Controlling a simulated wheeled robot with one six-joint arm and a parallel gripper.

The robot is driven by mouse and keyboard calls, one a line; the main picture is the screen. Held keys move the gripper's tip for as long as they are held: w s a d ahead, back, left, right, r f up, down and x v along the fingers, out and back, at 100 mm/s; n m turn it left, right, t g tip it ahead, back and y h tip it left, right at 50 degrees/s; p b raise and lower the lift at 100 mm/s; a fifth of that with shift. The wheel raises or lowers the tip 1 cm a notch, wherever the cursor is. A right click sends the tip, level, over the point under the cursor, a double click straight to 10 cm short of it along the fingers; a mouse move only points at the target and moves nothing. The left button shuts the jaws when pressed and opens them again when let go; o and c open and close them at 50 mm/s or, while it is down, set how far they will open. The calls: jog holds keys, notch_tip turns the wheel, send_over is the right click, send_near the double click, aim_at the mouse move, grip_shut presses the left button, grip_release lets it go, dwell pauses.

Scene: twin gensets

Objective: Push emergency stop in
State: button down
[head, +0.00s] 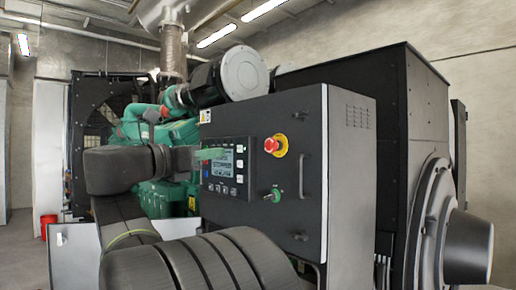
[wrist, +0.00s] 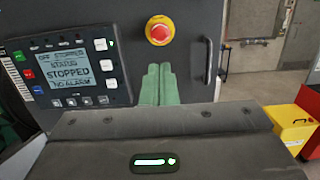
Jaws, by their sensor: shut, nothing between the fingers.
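The red emergency stop button (head: 271,145) sits on a yellow round plate at the upper right of the dark control panel (head: 300,112). In the wrist view the button (wrist: 159,30) is at the top centre, facing me. My gripper (head: 222,153) has green fingers, shut and empty. In the head view it is left of the button, in front of the display. In the wrist view my gripper (wrist: 158,68) points at the panel just below the button, and they look apart. Whether the button is in or out I cannot tell.
A display (wrist: 65,73) reading STOPPED, with several small buttons, is left of the emergency stop. A green key switch (head: 275,194) is below it. A vertical handle (head: 301,176) stands out at the panel's right.

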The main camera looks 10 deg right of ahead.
aim_at(268, 146)
jog(key=p+x, duration=0.3)
jog(key=x, duration=0.9)
jog(key=shift+w+d, duration=0.1)
jog(key=shift+d, duration=0.15)
jog(key=shift+w+d+p, duration=0.3)
jog(key=shift+w+d, duration=0.05)
jog(key=shift+d, duration=0.15)
